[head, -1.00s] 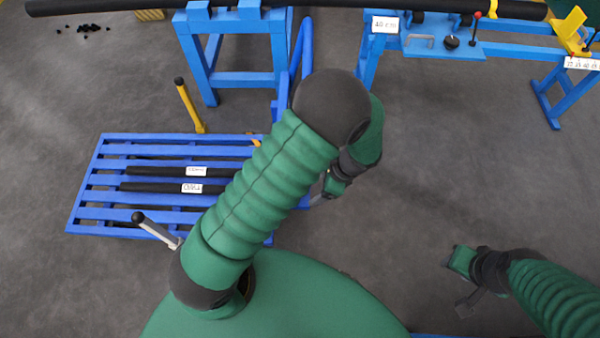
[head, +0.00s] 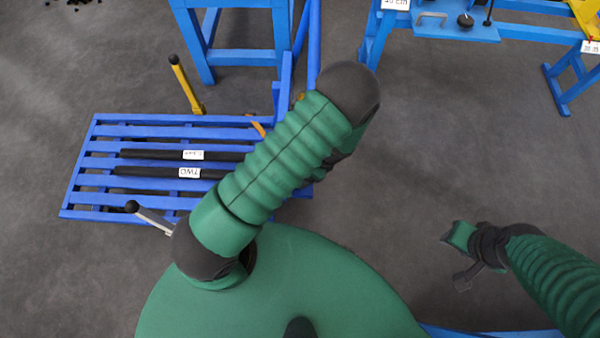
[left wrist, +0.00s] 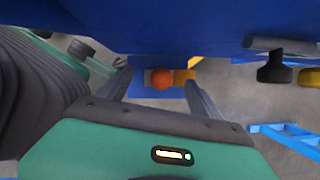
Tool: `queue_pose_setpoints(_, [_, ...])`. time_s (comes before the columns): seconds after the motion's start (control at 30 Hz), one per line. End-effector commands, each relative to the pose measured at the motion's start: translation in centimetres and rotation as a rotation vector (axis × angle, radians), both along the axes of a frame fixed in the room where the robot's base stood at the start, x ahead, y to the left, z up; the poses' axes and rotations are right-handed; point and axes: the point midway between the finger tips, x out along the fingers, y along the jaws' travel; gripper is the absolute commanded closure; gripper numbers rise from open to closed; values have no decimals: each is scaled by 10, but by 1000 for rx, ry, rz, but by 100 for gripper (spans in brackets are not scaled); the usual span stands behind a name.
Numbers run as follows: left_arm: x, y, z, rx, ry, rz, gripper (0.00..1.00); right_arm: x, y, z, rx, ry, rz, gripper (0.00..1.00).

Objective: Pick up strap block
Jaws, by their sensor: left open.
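In the left wrist view, a round orange piece (left wrist: 162,79) and a yellow-orange piece (left wrist: 185,75) beside it show beyond the fingers, against blue structure. I cannot tell for sure which is the strap block. My left gripper (left wrist: 158,85) is open, and the orange piece appears between its fingers with nothing visibly gripped. In the head view my left arm hides that gripper. A small orange piece (head: 258,129) shows by the blue rack's right end there. My right gripper (head: 460,257) hangs over bare floor at the right; its jaw opening is unclear.
A blue slatted rack (head: 90,196) holds two labelled black bars (head: 140,171). A yellow post (head: 187,88) and a black-knobbed lever (head: 150,218) stand by it. Blue stands (head: 232,57) are behind. The floor right of my left arm is clear.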

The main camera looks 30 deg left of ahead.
Motion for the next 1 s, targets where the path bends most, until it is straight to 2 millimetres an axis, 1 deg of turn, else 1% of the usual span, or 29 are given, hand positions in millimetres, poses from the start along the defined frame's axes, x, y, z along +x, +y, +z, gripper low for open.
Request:
queue_pose_setpoints(0.03, [-1, 5, -12, 2, 3, 1, 26, 0, 0, -6, 0, 0, 0, 64])
queue_pose_setpoints(0.1, [-1, 10, -24, 2, 2, -1, 26, 0, 0, -10, 0, 0, 0, 64])
queue_pose_setpoints(0.2, [-3, 14, -35, 0, 2, -1, 26, 0, 0, -11, 0, 0, 0, 64])
queue_pose_setpoints(0.43, [-3, 15, -36, -1, -1, 0, 26, 0, 0, -11, 0, 0, -1, 64])
queue_pose_setpoints(0.47, [-3, 15, -36, -1, 0, 0, 28, 0, 0, -11, 0, 0, -1, 64])
queue_pose_setpoints(1.0, [-3, 15, -36, -1, 0, 0, 99, 0, 0, -11, 0, 0, -1, 64])
